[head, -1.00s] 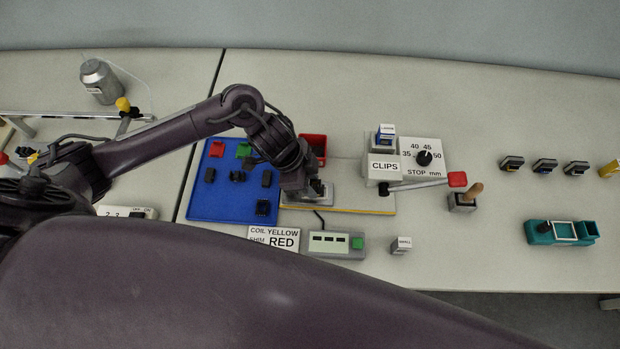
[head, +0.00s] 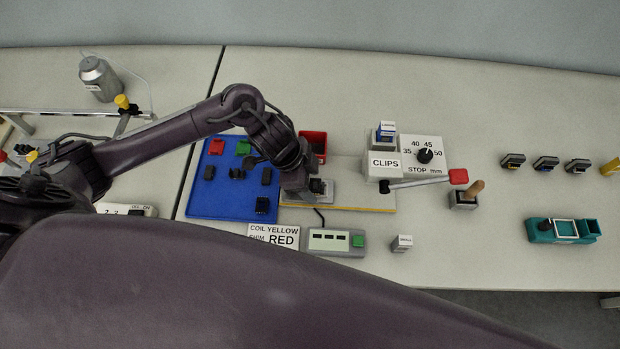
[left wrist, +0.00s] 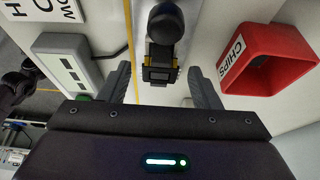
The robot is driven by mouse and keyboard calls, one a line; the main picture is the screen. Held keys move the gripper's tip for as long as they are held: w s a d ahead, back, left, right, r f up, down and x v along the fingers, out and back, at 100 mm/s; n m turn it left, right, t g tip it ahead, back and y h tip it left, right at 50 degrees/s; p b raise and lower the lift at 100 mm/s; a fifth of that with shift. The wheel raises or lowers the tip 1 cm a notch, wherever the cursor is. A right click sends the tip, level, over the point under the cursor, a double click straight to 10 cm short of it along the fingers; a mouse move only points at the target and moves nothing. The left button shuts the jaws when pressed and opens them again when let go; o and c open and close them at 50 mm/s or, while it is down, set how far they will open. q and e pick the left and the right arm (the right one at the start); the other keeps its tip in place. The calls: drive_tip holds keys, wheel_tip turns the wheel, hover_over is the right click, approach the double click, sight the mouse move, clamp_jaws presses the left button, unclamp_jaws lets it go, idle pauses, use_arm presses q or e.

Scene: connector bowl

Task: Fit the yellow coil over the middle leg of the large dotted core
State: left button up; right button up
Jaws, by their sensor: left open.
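My left gripper (left wrist: 162,86) is open in the left wrist view, a finger on either side of a small dark block with yellow bands (left wrist: 160,74). The block looks like a wound core with the yellow coil, but dots and legs cannot be made out. The fingers appear apart from it. In the head view my left gripper (head: 299,192) is low over the grey fixture (head: 327,197) and hides part of it. Several dark core-like parts, one of them a black block (head: 262,205), lie on the blue mat.
A black round-topped post (left wrist: 166,24) stands beside the block. A red CHIPS bin (left wrist: 270,60) is close on the right in the wrist view. The CLIPS box (head: 384,165) and red-knobbed lever (head: 458,176) stand right of the fixture. Three small coil-like parts (head: 545,163) lie farther right.

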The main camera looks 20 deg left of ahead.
use_arm(q)
drive_tip(key=shift+r, duration=0.1)
drive_tip(key=v, duration=0.7)
drive_tip(key=shift+a+r+b, duration=0.2)
drive_tip(key=shift+r+b, duration=0.1)
drive_tip(key=shift+b, duration=0.05)
